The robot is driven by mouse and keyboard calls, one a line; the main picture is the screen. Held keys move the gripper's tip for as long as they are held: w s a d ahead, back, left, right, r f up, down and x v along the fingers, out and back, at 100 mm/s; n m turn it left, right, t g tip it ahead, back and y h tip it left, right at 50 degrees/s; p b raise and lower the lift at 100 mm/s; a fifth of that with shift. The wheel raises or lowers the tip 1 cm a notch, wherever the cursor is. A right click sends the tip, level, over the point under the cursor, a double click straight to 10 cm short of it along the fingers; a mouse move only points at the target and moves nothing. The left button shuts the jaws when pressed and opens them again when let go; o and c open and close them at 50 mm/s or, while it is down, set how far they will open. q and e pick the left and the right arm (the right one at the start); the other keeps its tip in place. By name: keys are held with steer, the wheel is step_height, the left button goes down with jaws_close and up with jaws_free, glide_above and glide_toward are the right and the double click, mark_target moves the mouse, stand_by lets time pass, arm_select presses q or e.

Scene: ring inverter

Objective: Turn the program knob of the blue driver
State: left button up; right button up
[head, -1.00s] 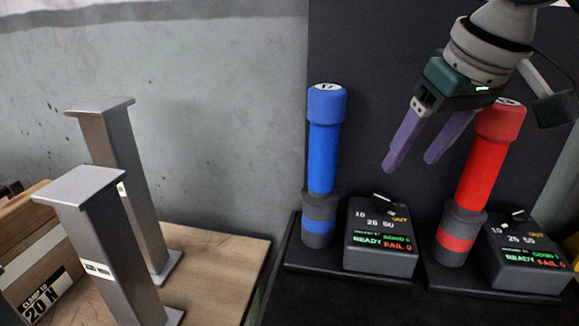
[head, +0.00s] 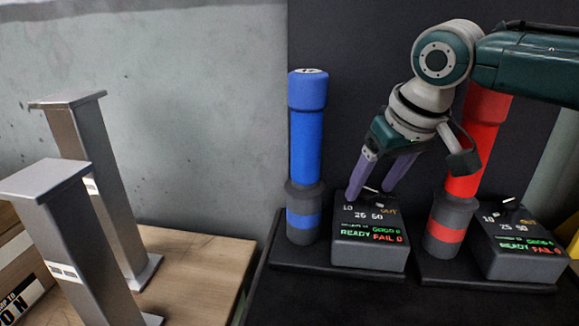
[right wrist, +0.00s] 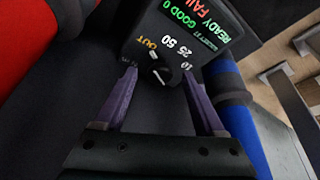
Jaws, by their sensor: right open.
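The blue driver (head: 306,130) stands upright in a dark holder with a blue band. Its controller box (head: 369,245) is to its right, with a lit READY, GOOD 0 and FAIL 0 display. The program knob (right wrist: 160,71) on the box top is dark with a white pointer, among the marks 10, 25, 50 and OUT. In the head view the knob (head: 371,190) is partly hidden by the fingers. My right gripper (head: 370,192) is open, its purple fingers pointing down at the box top. In the right wrist view its fingertips (right wrist: 158,76) are on either side of the knob. My left gripper is not in view.
The red driver (head: 486,120) and its box (head: 525,246) stand close on the right, behind my right arm. Two grey metal posts (head: 75,240) stand on a wooden bench (head: 200,270) at left. A dark panel is behind the drivers.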

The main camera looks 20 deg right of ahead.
jaws_close()
stand_by(0.5)
